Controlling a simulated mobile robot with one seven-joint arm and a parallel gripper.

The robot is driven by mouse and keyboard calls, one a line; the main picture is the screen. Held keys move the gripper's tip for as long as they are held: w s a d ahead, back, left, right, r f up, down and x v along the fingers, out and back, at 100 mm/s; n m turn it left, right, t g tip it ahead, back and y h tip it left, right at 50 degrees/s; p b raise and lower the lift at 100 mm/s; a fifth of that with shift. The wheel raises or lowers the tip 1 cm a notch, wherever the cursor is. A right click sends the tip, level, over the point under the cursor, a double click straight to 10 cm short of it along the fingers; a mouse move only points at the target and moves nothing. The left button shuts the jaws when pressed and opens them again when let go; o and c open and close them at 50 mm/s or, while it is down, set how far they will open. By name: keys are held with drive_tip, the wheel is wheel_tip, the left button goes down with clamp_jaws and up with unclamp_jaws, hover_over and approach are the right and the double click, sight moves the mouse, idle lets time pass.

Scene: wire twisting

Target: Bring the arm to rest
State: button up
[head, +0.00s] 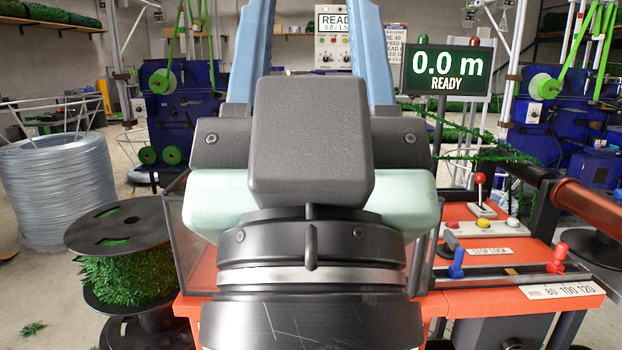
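My arm (312,215) fills the middle of the head view, with a dark grey block-shaped link above pale green and black joint parts. It stands in front of an orange machine (455,303) and hides much of it. My gripper and its fingertips do not show, so I cannot see whether it holds anything. Whether the arm touches the machine cannot be told from this view.
A control panel with a red-knobbed lever (480,180) and blue and red handles is at the right. A display (446,72) reads 0.0 m READY. A green-wound spool (125,270) and a wire coil (57,190) stand left.

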wheel_tip(320, 180, up, 30)
drive_tip(key=p, duration=2.8)
drive_tip(key=shift+r, duration=0.15)
drive_tip(key=shift+c, duration=0.3)
